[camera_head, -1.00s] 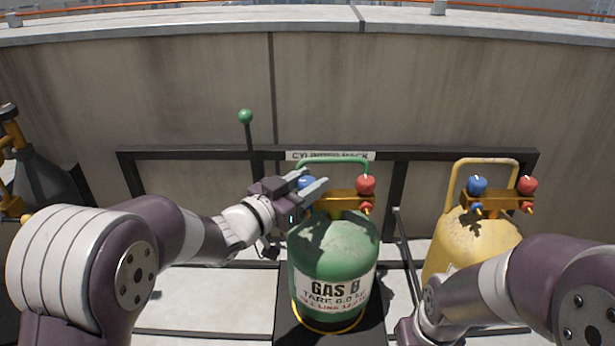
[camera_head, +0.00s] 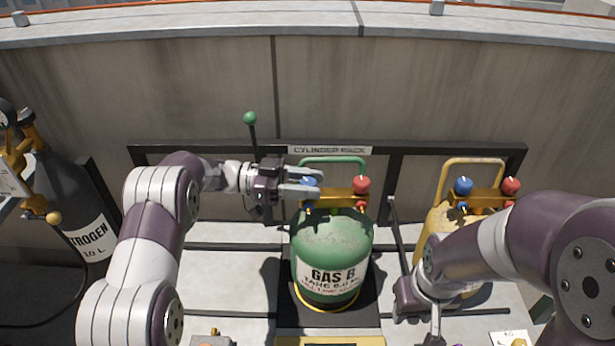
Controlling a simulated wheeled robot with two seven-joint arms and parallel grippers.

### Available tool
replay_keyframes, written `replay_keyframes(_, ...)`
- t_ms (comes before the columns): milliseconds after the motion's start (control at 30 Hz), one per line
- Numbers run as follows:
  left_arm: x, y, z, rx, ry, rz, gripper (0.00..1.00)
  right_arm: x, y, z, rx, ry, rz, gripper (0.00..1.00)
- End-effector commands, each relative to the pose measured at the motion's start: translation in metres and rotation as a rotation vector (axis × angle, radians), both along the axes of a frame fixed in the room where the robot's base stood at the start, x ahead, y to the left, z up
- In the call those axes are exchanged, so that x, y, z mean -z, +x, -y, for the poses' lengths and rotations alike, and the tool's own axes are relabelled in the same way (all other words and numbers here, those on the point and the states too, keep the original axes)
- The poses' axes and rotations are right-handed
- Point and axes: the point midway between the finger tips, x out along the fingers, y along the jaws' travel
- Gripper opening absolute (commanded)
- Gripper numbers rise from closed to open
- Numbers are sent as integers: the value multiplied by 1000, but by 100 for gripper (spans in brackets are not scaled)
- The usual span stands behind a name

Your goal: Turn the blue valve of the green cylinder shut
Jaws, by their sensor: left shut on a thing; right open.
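The green cylinder (camera_head: 332,240), marked GAS B, stands upright on a dark base in the middle. Its brass valve block carries a blue valve (camera_head: 309,182) at the left and a red valve (camera_head: 361,185) at the right. My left gripper (camera_head: 308,183) reaches in from the left at valve height, shut on the blue valve; its fingers partly hide the knob. How far the valve is turned cannot be told. My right gripper (camera_head: 435,335) is low at the right, right of the green cylinder, mostly cut off by the bottom edge and holding nothing that shows.
A yellow cylinder (camera_head: 436,225) with its own blue (camera_head: 463,186) and red (camera_head: 511,186) valves stands at the right, partly behind my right arm. A black rack (camera_head: 220,153) with a green-knobbed lever (camera_head: 250,118) runs behind. A dark nitrogen cylinder (camera_head: 70,190) stands at the left.

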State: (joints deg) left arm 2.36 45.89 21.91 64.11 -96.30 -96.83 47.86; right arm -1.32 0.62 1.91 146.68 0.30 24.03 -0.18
Motion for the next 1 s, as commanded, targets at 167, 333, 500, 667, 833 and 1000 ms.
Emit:
replay_keyframes(167,-1,1,1,139,-3,7,11,0,0,0,0,0,0,43)
replay_keyframes(333,-1,1,1,244,-4,7,11,2,0,0,0,0,0,43)
replay_keyframes(500,-1,0,1,316,-4,6,11,3,0,0,0,0,0,43)
replay_keyframes(667,-2,0,1,353,-4,6,11,4,0,0,0,0,0,43)
replay_keyframes(833,-3,0,1,369,-5,7,11,4,0,0,0,0,0,43)
replay_keyframes(1000,-3,0,1,371,-5,7,11,4,0,0,0,0,0,43)
